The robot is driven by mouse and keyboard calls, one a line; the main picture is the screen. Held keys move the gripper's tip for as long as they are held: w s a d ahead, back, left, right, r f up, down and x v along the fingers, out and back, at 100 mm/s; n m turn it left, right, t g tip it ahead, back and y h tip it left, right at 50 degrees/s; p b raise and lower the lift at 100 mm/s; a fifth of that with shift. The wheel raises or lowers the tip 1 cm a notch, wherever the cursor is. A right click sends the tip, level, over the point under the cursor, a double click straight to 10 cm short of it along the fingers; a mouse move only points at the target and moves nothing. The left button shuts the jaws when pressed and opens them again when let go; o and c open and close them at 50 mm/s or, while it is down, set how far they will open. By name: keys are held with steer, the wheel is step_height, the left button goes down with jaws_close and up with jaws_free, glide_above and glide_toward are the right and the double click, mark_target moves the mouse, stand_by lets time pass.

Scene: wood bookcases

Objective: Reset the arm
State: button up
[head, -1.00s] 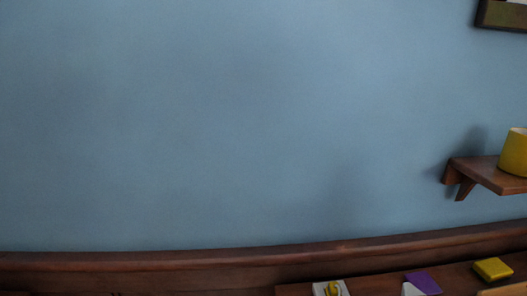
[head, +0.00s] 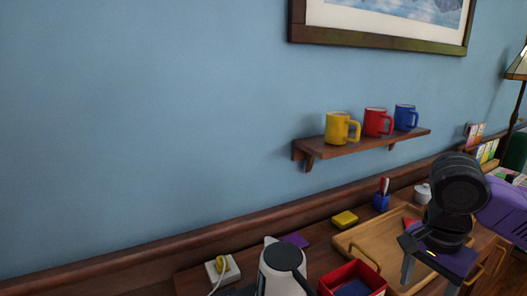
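My gripper (head: 430,278) shows at the lower right of the head view, at the end of my purple and black arm. Its two grey fingers point down and stand apart. I see nothing held between them. The gripper appears in front of a wooden tray (head: 352,243), and its lower fingertips run close to the bottom of the picture. I cannot tell its height above the tray.
A wall shelf (head: 357,146) holds a yellow mug (head: 338,128), a red mug (head: 376,122) and a blue mug (head: 405,117). Below stand a kettle (head: 281,268), a red box (head: 368,272), a yellow block (head: 345,219) and a pen cup (head: 381,201). A lamp (head: 518,66) is far right.

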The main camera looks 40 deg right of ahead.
steer(key=w+a+r+n+t, duration=0.2)
steer(key=w+r+n+t, duration=0.35)
steer(key=w, duration=0.55)
steer(key=w+a+r+n+t, duration=0.1)
steer(key=w+r+n+t, duration=0.3)
steer(key=w+r+t, duration=0.5)
steer(key=w+a+r+n+t, duration=0.1)
steer(key=w+a+r+t, duration=0.25)
steer(key=r, duration=0.25)
steer(key=w+a+r+n+t, duration=0.1)
steer(key=w+a+r+t, duration=0.1)
steer(key=r+t, duration=0.35)
steer(key=s+a+f+m+g+h, duration=0.1)
steer(key=s+a+f+h, duration=0.25)
steer(key=f, duration=0.25)
steer(key=s+a+f+g+h, duration=0.2)
steer(key=s+a+f+h, duration=0.15)
steer(key=f, duration=0.35)
steer(key=s+a+f+m+g+h, duration=0.1)
steer(key=s+a+f+h, duration=0.1)
steer(key=s+f, duration=0.3)
steer(key=s+a+f+n+g+y, duration=0.2)
steer(key=s+a+f+n+y, duration=0.3)
steer(key=s+f, duration=0.4)
steer(key=s+a+f+n+g+y, duration=0.2)
steer(key=s+a+f+n+y, duration=0.3)
steer(key=s+a+f, duration=0.3)
steer(key=shift+s+f+n, duration=0.4)
steer(key=shift+s+n, duration=0.05)
steer(key=shift+s, duration=0.5)
